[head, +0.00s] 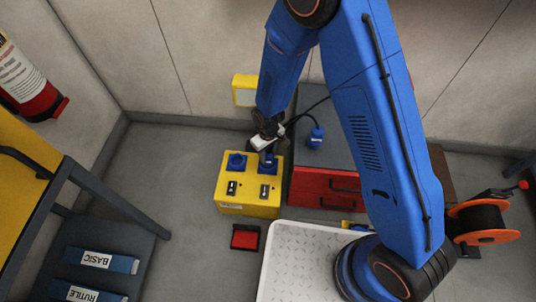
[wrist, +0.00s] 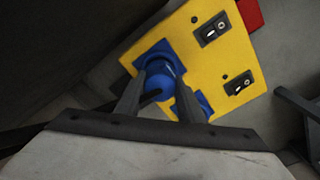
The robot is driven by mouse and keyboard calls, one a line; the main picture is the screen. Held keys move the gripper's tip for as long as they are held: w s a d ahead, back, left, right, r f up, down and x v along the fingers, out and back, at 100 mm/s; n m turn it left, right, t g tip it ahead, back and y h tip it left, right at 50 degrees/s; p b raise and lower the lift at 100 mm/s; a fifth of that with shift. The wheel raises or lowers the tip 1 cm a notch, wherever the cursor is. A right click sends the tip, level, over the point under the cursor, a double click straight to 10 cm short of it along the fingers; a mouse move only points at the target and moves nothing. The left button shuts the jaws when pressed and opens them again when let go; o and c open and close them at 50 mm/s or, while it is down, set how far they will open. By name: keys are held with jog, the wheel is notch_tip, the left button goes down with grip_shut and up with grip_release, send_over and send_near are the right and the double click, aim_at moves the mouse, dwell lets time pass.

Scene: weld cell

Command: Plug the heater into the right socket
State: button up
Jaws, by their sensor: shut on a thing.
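A yellow socket box (head: 249,195) stands on the floor with two blue sockets and two black switches on top. The left socket (head: 236,163) is uncovered in the head view. My gripper (head: 267,150) points down over the right socket (head: 270,170), which it partly hides. In the wrist view my gripper (wrist: 156,98) is shut on a round blue plug (wrist: 160,82), with a dark cable at its side. The plug overlaps one blue socket plate (wrist: 152,55); whether it is seated or just above cannot be told. The other socket (wrist: 200,103) is partly behind a finger.
A second blue connector (head: 316,138) with a black cable is on the grey top of the red drawer cabinet (head: 318,187), right of the box. A white tray (head: 290,262) lies in front. A red pad (head: 245,237), cable reel (head: 480,222) and dark shelf (head: 108,240) surround it.

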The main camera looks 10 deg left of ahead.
jog(key=shift+f, duration=0.55)
jog(key=o, duration=0.9)
jog(key=shift+r, duration=5.5)
